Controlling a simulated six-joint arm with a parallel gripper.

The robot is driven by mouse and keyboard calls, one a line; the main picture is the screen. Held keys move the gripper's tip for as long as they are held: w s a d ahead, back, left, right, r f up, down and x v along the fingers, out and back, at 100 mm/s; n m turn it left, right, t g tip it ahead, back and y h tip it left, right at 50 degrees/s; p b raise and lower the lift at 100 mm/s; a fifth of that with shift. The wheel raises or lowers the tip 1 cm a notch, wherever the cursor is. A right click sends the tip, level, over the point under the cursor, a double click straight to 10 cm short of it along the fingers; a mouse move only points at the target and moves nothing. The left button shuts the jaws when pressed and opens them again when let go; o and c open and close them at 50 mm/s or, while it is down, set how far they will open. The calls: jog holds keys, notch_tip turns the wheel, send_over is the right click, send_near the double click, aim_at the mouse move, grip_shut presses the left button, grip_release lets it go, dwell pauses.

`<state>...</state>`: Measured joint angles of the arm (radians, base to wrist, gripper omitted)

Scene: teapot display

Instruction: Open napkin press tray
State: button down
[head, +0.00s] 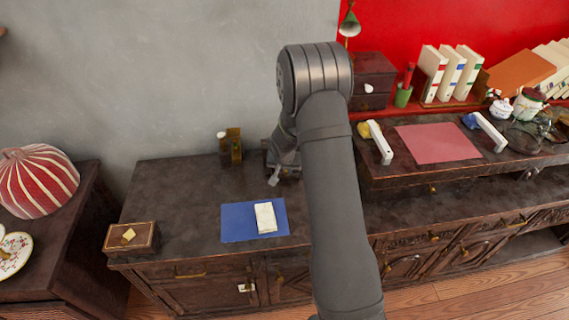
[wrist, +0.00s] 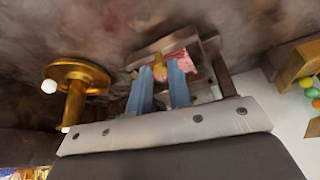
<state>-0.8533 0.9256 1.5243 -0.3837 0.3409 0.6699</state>
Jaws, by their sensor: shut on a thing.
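The napkin press is a small dark wooden box with a frame-like top. In the head view its box (head: 290,170) stands at the back of the dark cabinet, largely hidden behind my arm. In the wrist view its wooden frame (wrist: 218,62) surrounds a pink patterned napkin (wrist: 192,64). A small brass knob (wrist: 159,68) shows at the front of it. My gripper (wrist: 160,78) has its two blue fingers on either side of this knob and is shut on it. How far the tray is drawn out cannot be told.
A brass stand with white knobs (wrist: 76,92) is close on the left in the wrist view. A brass container with coloured balls (wrist: 300,68) is at the right. A blue mat (head: 236,228) holding a white block (head: 265,217) lies in front. Bare cabinet top (head: 175,205) lies left.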

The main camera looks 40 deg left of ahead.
jog(key=s+d, duration=0.5)
jog(key=shift+s+d, duration=0.35)
jog(key=shift+s, duration=0.05)
jog(key=c, duration=1.6)
grip_release()
jog(key=v, duration=1.7)
jog(key=shift+r, duration=0.2)
jog(key=shift+f, duration=0.1)
jog(key=x, duration=1.6)
jog(key=shift+f, duration=0.2)
